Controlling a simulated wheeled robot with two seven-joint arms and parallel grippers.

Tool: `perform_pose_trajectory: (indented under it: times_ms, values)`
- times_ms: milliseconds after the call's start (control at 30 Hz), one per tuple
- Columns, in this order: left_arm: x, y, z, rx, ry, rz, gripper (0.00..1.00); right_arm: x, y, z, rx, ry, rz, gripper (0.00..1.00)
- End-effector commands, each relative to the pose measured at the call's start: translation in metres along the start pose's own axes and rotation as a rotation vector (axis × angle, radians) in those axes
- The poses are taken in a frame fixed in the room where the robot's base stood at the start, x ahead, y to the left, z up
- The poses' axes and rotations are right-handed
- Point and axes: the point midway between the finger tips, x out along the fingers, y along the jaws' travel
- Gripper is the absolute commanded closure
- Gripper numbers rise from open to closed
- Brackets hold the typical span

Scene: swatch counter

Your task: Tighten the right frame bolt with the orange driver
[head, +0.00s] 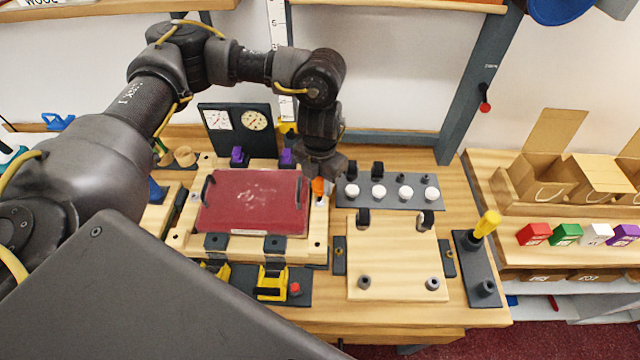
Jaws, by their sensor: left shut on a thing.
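My left gripper (319,172) points down at the right side of a light wooden frame and is shut on the orange driver (318,187). Only a short orange part of the driver shows below the fingers, with a pale part under it close to the frame. The frame (316,252) surrounds a red panel (255,203) with two dark handles. The right frame bolt is hidden or too small to make out under the driver; I cannot tell whether the tip touches it. My right gripper is not in view.
A dark strip with several white knobs (378,192) lies just right of the gripper. A wooden plate (395,262) and a dark holder with a yellow-handled tool (487,223) stand further right. Yellow clamps (271,282) sit in front. A gauge panel (238,130) stands behind.

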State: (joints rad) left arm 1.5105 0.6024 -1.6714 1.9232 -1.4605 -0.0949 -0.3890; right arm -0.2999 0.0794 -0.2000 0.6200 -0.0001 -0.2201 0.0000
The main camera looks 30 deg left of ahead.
Motion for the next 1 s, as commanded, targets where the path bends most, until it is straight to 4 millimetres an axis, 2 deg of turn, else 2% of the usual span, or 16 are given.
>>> perform_pose_trajectory:
  times_ms: [33, 400, 567, 800, 833, 900, 1000]
  values:
    - [0.004, 0.0, 0.001, 0.084, -0.003, 0.0, 0.9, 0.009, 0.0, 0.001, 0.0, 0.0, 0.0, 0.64]
    - [0.004, 0.0, 0.0, 0.748, -0.001, -0.002, 0.9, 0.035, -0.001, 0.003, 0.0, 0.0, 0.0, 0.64]
    - [0.002, 0.0, 0.0, 0.878, 0.0, -0.002, 0.9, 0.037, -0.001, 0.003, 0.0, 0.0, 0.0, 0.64]
    - [0.001, 0.0, 0.0, 0.89, 0.0, -0.003, 0.9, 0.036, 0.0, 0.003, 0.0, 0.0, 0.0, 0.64]
    - [0.001, 0.0, 0.0, 0.889, 0.0, -0.003, 0.64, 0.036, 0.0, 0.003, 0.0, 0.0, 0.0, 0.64]
    - [0.001, 0.0, 0.0, 0.889, 0.0, -0.003, 0.56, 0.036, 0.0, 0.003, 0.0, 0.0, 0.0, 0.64]
    - [0.001, 0.0, 0.0, 0.888, 0.0, -0.002, 0.56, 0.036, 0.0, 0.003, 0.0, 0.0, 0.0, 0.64]
